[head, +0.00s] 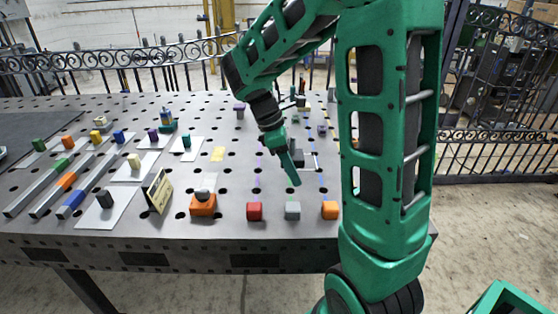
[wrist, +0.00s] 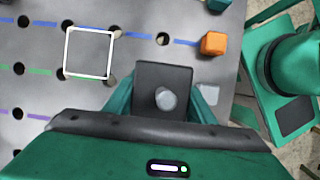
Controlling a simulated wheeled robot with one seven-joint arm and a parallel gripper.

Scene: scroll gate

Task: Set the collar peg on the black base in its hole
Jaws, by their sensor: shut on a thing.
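The collar peg's black base (wrist: 150,78) is a dark square block between my fingers in the wrist view, with a round grey peg (wrist: 167,99) showing on its face. My gripper (wrist: 163,100) is shut on it, a green finger at each side. In the head view my gripper (head: 294,182) points down over the right half of the table, and a dark piece (head: 298,157) shows beside it. A white square outline (wrist: 66,52) lies on the table around a bare patch, left of the held base in the wrist view. Any contact between peg and table is hidden.
Red (head: 254,211), grey (head: 293,210) and orange (head: 330,210) cubes line the near table edge. An orange block with a grey knob (head: 203,205) and a small sign (head: 158,191) stand left of them. Coloured bars and pegged blocks fill the left. Table holes are many.

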